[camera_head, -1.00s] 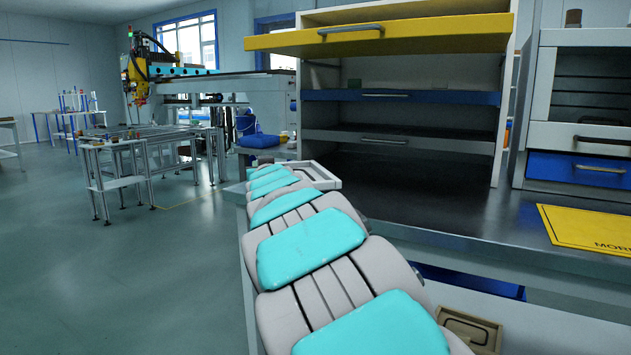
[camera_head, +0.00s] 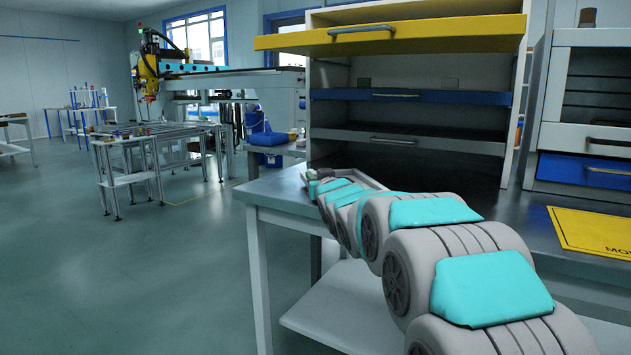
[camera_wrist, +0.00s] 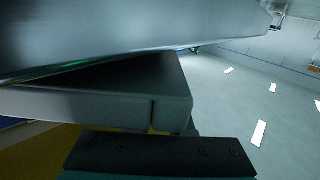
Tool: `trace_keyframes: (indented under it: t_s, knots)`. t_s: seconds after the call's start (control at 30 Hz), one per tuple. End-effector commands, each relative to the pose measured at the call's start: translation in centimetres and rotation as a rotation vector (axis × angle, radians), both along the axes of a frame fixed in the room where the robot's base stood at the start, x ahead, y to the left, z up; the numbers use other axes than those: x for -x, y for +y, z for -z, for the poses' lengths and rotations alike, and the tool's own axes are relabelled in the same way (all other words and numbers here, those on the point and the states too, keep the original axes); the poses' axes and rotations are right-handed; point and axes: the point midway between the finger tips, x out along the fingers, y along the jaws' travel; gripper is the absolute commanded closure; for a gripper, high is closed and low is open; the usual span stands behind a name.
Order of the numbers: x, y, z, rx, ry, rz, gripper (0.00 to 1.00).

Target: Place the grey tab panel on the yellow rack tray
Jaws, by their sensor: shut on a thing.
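The yellow rack tray (camera_head: 390,36) is the top tray of the rack, pulled forward, with a grey handle on its front. The grey tab panel (camera_head: 366,179) shows only as a pale edge beyond my arm, low in front of the rack. In the wrist view a grey slab (camera_wrist: 85,105), which looks like the panel, lies against the dark finger of my gripper (camera_wrist: 158,150). My gripper is shut on it, well below the yellow tray. My arm hides most of the panel and the gripper in the head view.
A blue tray (camera_head: 415,97) and a grey tray (camera_head: 400,140) sit below the yellow one. The metal bench (camera_head: 275,193) runs under the rack. A yellow sign (camera_head: 590,228) lies at right, beside a cabinet with a blue drawer (camera_head: 585,172). Open floor is at left.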

Motion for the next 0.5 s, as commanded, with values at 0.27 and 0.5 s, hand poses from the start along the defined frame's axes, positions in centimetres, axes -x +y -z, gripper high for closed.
trace_keyframes:
  t_s: [0.27,0.5]
  knots:
    - [0.03,0.04,0.71,-0.001,-0.007,0.000,1.00]
    - [0.02,0.03,1.13,-0.001,-0.005,0.000,0.76]
